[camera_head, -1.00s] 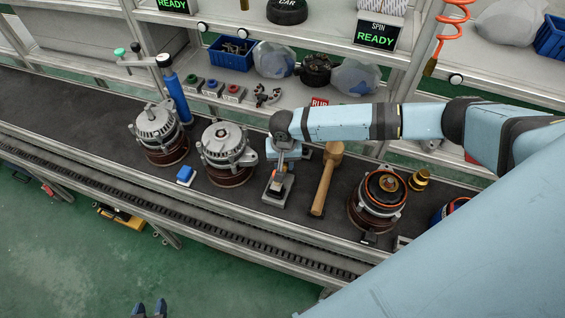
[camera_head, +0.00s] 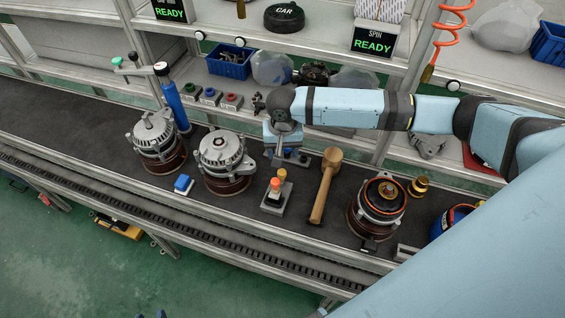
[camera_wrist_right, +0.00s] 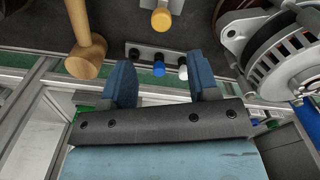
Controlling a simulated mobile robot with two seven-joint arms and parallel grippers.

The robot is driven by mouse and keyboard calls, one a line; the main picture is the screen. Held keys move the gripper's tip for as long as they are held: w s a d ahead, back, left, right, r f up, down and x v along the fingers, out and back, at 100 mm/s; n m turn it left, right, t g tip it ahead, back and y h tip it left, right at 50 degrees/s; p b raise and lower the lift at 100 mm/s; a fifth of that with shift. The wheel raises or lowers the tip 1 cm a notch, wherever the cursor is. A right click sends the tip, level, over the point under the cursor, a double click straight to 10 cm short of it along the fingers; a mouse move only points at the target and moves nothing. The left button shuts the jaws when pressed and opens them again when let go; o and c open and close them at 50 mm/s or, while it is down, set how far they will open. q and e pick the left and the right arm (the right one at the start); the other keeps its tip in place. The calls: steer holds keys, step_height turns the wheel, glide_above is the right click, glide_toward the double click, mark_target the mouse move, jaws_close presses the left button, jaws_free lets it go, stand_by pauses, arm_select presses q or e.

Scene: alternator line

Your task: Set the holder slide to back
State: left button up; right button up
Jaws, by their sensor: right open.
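A small grey fixture (camera_head: 277,195) with an orange-and-yellow-topped post stands on the dark bench top, left of the mallet. Behind it is a small bar (camera_head: 291,158) with several knobs, partly covered by my right gripper. In the right wrist view the bar (camera_wrist_right: 145,55) shows black, blue and white knobs, and the yellow-topped post (camera_wrist_right: 161,18) lies beyond it. I cannot tell which of these parts is the holder slide or where it is set. My right gripper (camera_wrist_right: 162,82) is open, its blue fingers apart with nothing between them. My left gripper is not in view.
A wooden mallet (camera_head: 326,186) lies right of the fixture. Alternators stand left (camera_head: 222,160) and right (camera_head: 378,205). Shelf uprights and push buttons (camera_head: 209,97) are behind. The bench around the fixture's front is clear.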

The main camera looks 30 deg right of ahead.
steer(key=shift+r, duration=2.3)
steer(key=shift+f, duration=0.1)
